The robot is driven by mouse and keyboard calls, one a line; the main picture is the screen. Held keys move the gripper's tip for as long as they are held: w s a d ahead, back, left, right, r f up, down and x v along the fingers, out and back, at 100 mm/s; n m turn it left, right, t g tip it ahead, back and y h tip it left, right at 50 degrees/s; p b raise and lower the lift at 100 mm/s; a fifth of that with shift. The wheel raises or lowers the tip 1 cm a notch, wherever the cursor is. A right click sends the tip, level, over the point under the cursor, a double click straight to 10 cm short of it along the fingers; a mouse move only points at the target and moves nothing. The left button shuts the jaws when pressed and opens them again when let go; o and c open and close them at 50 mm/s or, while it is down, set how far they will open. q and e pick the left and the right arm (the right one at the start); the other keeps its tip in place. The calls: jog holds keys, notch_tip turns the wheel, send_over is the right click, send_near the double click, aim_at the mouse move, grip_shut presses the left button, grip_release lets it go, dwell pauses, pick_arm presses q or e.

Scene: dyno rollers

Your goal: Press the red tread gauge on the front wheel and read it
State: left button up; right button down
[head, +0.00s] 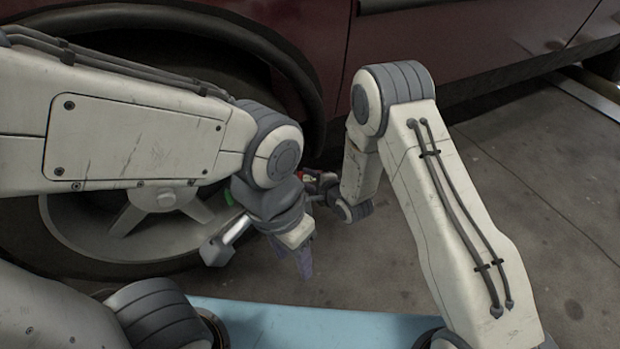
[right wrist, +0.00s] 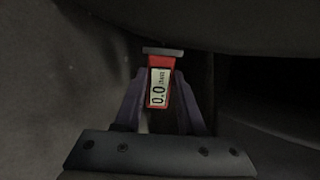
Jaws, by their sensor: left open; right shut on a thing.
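The red tread gauge (right wrist: 164,66) is between the purple fingers of my right gripper (right wrist: 158,82), which is shut on it. Its pale display (right wrist: 158,88) faces the right wrist camera, turned sideways, and reads 0.0; the small print beside it is too small to read. A grey plate (right wrist: 163,51) caps its far end, close to a dark curved surface; I cannot tell whether they touch. In the head view only a bit of red (head: 304,175) shows by my right gripper. My left gripper (head: 305,264) is open and empty, pointing down in front. The front wheel (head: 165,198) is partly hidden by my left arm.
The dark red car (head: 450,40) fills the back. A small green piece (head: 228,197) shows at the wheel's right side. Grey concrete floor (head: 540,210) is open at the right. A pale bar (head: 590,95) lies on the floor at the far right.

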jog(key=shift+s+a+r, duration=0.25)
jog(key=shift+s+a, duration=0.1)
jog(key=shift+a, duration=0.25)
dwell(0.9)
jog(key=shift+w+d+f, duration=0.25)
jog(key=shift+w+d, duration=0.1)
jog(key=shift+d, duration=0.2)
jog(key=shift+w+d+f, duration=0.2)
jog(key=shift+w+d, duration=0.1)
jog(key=shift+d, duration=0.3)
jog(key=shift+w+d+f, duration=0.25)
jog(key=shift+w+d, duration=0.1)
jog(key=shift+d, duration=0.2)
jog(key=s+d+p, duration=0.3)
jog(key=s+d, duration=0.5)
jog(key=s, duration=0.5)
jog(key=shift+s+d+p, duration=0.2)
jog(key=shift+s+p, duration=0.1)
jog(key=shift+p, duration=0.05)
dwell(0.5)
